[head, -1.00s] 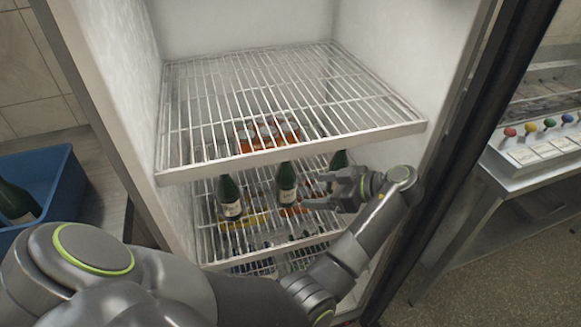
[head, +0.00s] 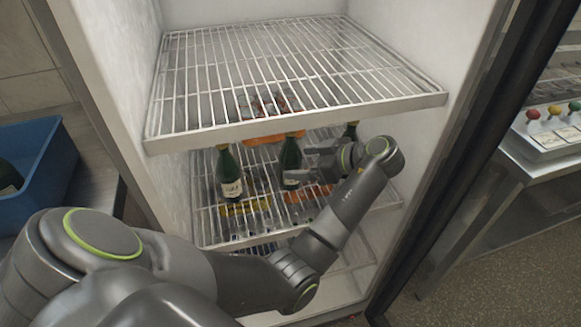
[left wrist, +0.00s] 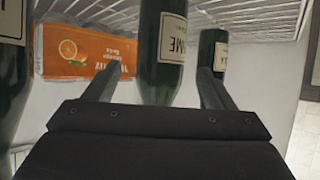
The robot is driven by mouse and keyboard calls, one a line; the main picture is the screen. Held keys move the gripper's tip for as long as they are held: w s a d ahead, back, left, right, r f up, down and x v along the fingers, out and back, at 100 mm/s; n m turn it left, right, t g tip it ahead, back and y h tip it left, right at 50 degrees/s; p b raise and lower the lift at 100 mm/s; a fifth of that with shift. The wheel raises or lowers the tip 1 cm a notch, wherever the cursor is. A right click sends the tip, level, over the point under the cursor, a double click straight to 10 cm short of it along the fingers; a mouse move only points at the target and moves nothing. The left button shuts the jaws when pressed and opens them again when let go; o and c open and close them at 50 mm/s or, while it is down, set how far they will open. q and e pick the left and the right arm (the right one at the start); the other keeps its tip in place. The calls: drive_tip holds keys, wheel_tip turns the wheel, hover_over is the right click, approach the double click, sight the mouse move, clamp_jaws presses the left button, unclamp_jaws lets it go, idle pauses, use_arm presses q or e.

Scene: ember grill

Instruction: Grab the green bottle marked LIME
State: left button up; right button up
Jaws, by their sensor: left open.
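A dark green bottle (head: 291,158) with a pale label stands in the middle of a row on the fridge's lower shelf. In the left wrist view this bottle (left wrist: 163,45) shows label letters ending in "ME"; the rest is turned away. My left gripper (head: 312,164) is open beside it, reaching in from the right. In the left wrist view its fingers (left wrist: 160,82) lie on either side of the bottle's lower part, with gaps on both sides. My right gripper is not in view.
Similar bottles stand left (head: 230,178) and right (head: 351,130) of it; the right one (left wrist: 218,50) is close to my right-hand finger in the wrist view. An orange carton (left wrist: 72,52) lies behind. The upper wire shelf (head: 290,70) overhangs the bottles. A blue crate (head: 40,165) is outside.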

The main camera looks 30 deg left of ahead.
sight(290, 163)
use_arm(q)
drive_tip(key=b+x, duration=0.1)
drive_tip(key=x, duration=0.3)
drive_tip(key=shift+a+f+b, duration=0.25)
drive_tip(key=shift+a+b, duration=0.05)
drive_tip(key=shift+r, duration=0.1)
drive_tip(key=c, duration=1.4)
